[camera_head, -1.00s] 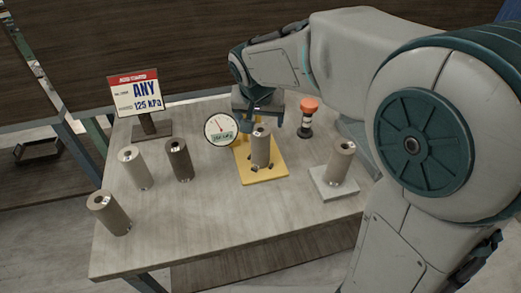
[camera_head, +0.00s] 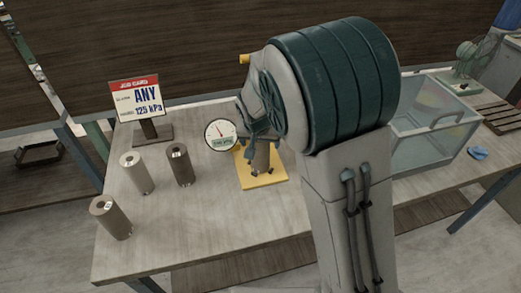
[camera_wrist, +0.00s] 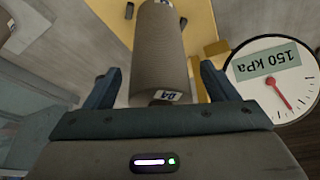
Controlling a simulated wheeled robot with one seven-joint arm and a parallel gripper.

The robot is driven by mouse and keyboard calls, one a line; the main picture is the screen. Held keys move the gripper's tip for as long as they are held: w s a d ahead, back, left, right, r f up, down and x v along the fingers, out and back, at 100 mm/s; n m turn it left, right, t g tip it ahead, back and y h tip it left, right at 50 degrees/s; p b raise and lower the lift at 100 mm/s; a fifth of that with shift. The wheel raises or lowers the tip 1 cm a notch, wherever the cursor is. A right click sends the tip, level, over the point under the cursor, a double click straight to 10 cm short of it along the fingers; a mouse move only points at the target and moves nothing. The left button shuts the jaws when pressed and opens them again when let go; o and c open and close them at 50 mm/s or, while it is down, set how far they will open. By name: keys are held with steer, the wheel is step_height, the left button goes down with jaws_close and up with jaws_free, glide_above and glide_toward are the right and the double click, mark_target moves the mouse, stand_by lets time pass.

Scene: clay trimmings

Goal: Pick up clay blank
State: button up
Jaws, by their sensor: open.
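A grey-brown clay blank (camera_head: 261,158) stands upright on the yellow plate (camera_head: 280,178), partly covered by my arm in the head view. In the wrist view the blank (camera_wrist: 160,50) lies between the two fingers of my gripper (camera_wrist: 160,88). The fingers are open, with a visible gap on each side of it. A small printed label shows at its near end. Three other blanks stand at the left of the table: a pale one (camera_head: 136,172), a dark one (camera_head: 180,165) and a brown one (camera_head: 110,217).
A round gauge (camera_head: 220,135) stands beside the yellow plate; in the wrist view its display (camera_wrist: 268,62) reads 150 kPa. A job card (camera_head: 136,97) reads ANY and 125 kPa. A clear box (camera_head: 430,145) stands right of my arm.

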steer(key=shift+x, duration=0.8)
steer(key=c, duration=1.4)
steer(key=shift+c, duration=1)
steer(key=shift+r, duration=0.15)
